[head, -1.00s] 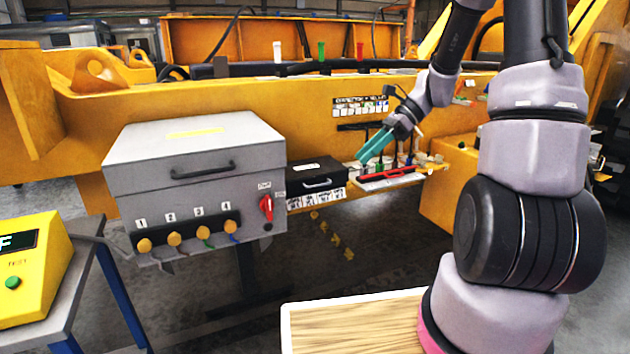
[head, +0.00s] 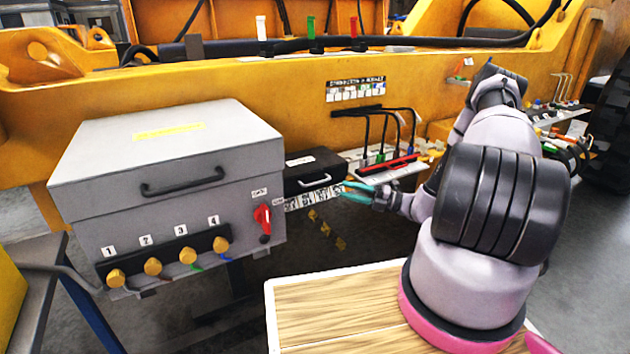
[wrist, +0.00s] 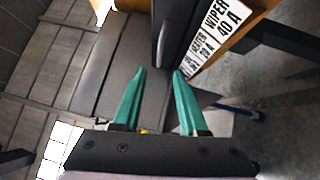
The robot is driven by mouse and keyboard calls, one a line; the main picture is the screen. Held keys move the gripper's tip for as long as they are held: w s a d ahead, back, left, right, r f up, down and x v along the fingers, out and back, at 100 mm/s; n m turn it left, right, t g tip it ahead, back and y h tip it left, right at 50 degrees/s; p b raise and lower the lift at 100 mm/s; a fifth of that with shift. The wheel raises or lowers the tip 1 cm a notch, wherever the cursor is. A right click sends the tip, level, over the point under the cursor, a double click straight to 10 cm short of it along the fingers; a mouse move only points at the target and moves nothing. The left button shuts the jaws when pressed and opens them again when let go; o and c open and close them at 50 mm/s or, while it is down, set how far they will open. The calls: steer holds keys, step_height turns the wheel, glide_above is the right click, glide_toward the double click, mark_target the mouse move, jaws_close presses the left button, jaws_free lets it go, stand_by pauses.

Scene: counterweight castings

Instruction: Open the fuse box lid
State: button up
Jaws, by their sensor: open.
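The fuse box (head: 310,165) is a small black box right of the large grey box, with its lid down and a dark handle (head: 314,182) on its front. A strip of fuse labels (head: 315,198) runs below it; in the wrist view the labels (wrist: 215,35) read "WIPER 40 A" and "HEATER". My gripper (head: 347,188), with teal fingers, is open at the box's front right, close to the handle. In the wrist view my open fingers (wrist: 158,72) point at a dark bar (wrist: 162,45), likely the handle. I cannot tell whether they touch it.
The large grey box (head: 165,165) has its own handle, a red switch (head: 263,220) and several numbered yellow knobs. Right of the fuse box, a shelf holds a red bar (head: 388,166) and hanging cables. A wooden-topped surface (head: 330,310) is in front.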

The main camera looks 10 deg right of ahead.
mark_target(318, 183)
steer(key=x, duration=1)
steer(key=shift+a, duration=0.3)
jaws_close()
stand_by(1.0)
